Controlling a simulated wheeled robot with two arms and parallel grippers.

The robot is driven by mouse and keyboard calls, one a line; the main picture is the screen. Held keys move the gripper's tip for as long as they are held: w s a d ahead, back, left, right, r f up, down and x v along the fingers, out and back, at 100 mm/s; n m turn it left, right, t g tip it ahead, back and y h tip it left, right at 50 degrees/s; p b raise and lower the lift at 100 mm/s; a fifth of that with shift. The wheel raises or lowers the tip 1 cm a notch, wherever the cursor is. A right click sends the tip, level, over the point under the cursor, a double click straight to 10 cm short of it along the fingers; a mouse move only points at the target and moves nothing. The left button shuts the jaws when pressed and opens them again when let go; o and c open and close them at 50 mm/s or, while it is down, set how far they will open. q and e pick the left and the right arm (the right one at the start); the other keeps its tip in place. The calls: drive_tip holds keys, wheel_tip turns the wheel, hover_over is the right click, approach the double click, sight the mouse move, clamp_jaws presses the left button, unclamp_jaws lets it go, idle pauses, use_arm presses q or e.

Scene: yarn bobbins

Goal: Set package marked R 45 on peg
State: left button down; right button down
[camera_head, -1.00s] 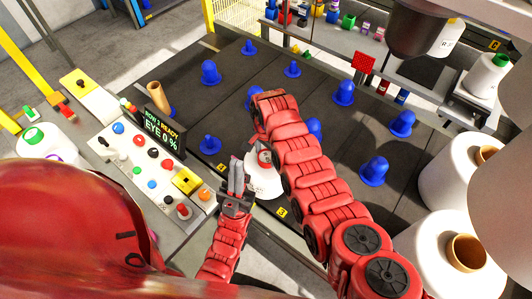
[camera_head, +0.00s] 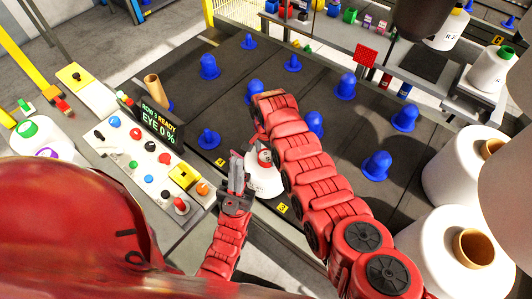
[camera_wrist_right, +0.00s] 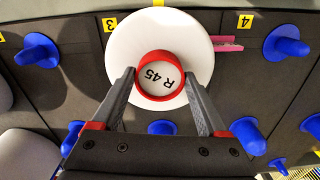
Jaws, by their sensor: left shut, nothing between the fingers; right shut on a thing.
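The package marked R 45 is a white cone with a red-rimmed top, in the right wrist view (camera_wrist_right: 198,35) and partly behind my right arm in the head view (camera_head: 262,184). My right gripper (camera_wrist_right: 160,78) is shut on its red top, one finger on each side. The cone's underside is hidden, so I cannot tell whether a peg is under it. Blue pegs stand on the dark table, such as one near label 3 (camera_wrist_right: 38,50) and one near label 4 (camera_wrist_right: 286,43). My left gripper (camera_head: 237,170) is shut and empty, left of the package.
Large white bobbins (camera_head: 452,165) stand at the right. A shelf with small coloured items and a white cone (camera_head: 490,70) lies behind.

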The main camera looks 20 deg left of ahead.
drive_tip(key=shift+f, duration=0.15)
drive_tip(key=shift+c, duration=1.6)
unclamp_jaws()
drive_tip(key=o, duration=0.3)
drive_tip(key=shift+b, duration=0.3)
wheel_tip(320, 180, up, 7)
drive_tip(key=shift+r+b, duration=0.15)
drive_tip(key=shift+b, duration=0.9)
drive_tip(key=shift+r+p, duration=2.05)
drive_tip(key=shift+r, duration=3)
drive_tip(key=shift+s, duration=0.1)
